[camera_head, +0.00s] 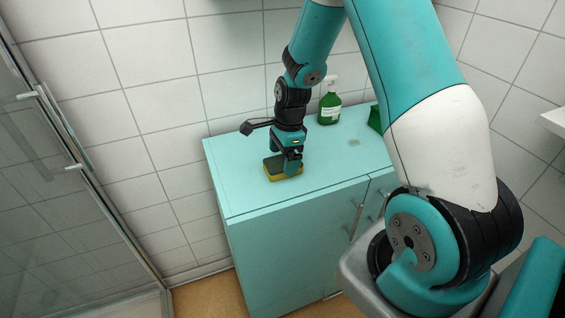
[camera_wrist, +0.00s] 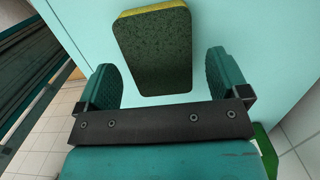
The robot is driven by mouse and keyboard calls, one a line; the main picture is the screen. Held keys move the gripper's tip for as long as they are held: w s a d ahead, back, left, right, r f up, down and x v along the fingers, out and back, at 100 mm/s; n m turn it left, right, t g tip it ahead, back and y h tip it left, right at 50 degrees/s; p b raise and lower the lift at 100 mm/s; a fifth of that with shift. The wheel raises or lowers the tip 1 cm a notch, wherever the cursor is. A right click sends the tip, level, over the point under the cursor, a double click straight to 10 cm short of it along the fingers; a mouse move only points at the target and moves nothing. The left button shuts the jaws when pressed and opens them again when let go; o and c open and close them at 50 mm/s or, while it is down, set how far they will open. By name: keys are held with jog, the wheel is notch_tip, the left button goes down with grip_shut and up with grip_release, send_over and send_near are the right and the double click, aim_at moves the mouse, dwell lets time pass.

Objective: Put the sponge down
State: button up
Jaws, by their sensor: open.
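The sponge (camera_head: 283,168) is yellow with a dark green scouring side. It lies on the turquoise cabinet top (camera_head: 235,188), near the cabinet's left part. In the wrist view the sponge (camera_wrist: 153,50) shows its dark green face, with a yellow edge at the top of the picture. My gripper (camera_head: 291,168) is just above the sponge, pointing down. In the wrist view my gripper (camera_wrist: 161,80) has its two jaws wide apart, one on each side of the sponge's lower end, with a gap visible on both sides.
A green spray bottle (camera_head: 330,104) with a white head stands at the back of the cabinet top. A dark green object (camera_head: 375,119) is partly hidden behind my arm. A glass door (camera_head: 45,190) is at the left. The front left of the cabinet top is clear.

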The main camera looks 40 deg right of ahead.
notch_tip(320, 180, up, 9)
jog(key=d, duration=0.1)
jog(key=s+a+r+n, duration=0.3)
jog(key=a+r+n, duration=0.2)
jog(key=a+n, duration=0.25)
jog(key=s+a+r+n+y, duration=0.1)
jog(key=s+a+r+n, duration=0.2)
jog(key=s+a+n, duration=0.5)
jog(key=s+a+r+n+y, duration=0.1)
jog(key=s+a+r+n, duration=0.3)
jog(key=s+a+n, duration=0.4)
jog(key=s+n, duration=0.3)
jog(key=n, duration=0.2)
jog(key=shift+y, duration=0.4)
